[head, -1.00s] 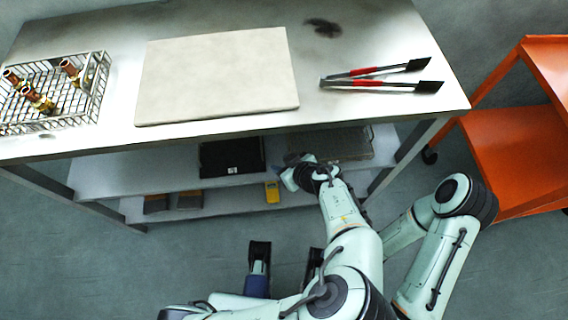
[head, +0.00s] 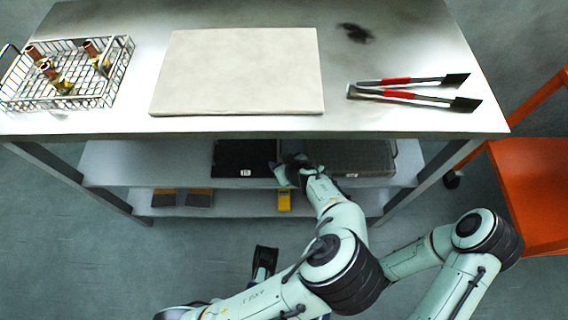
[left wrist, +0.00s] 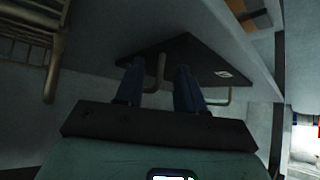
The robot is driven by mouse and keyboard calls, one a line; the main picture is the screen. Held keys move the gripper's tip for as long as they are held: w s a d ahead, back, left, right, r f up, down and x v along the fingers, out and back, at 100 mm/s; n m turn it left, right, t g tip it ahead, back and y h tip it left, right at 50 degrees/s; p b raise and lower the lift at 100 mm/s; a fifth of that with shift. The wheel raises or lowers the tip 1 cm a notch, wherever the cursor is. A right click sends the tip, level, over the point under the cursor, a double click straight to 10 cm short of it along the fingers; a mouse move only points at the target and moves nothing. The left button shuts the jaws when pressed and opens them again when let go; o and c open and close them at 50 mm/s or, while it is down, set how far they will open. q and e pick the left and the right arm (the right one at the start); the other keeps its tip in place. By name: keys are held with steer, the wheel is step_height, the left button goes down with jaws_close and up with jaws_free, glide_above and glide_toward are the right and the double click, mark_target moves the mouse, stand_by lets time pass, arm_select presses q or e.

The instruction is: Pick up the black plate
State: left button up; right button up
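The black plate (head: 240,159) lies on the upper shelf under the worktop, with a small white label at its front edge. My left gripper (head: 290,172) is beside its right front corner in the head view. In the left wrist view the dark plate (left wrist: 190,58) is ahead of the fingers, with its white label to the right. The left fingers (left wrist: 160,88) are spread apart, with a thin grey bar showing between them. Whether they touch the plate cannot be told.
A mesh tray (head: 350,158) sits right of the plate. The worktop (head: 225,18) above carries a wire basket (head: 85,102), a pale board (head: 240,72) and red-handled tongs (head: 410,90). A yellow device (head: 284,200) is on the lower shelf. An orange cart (head: 530,180) stands right.

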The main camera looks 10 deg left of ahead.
arm_select(q)
jaws_close()
stand_by(1.5)
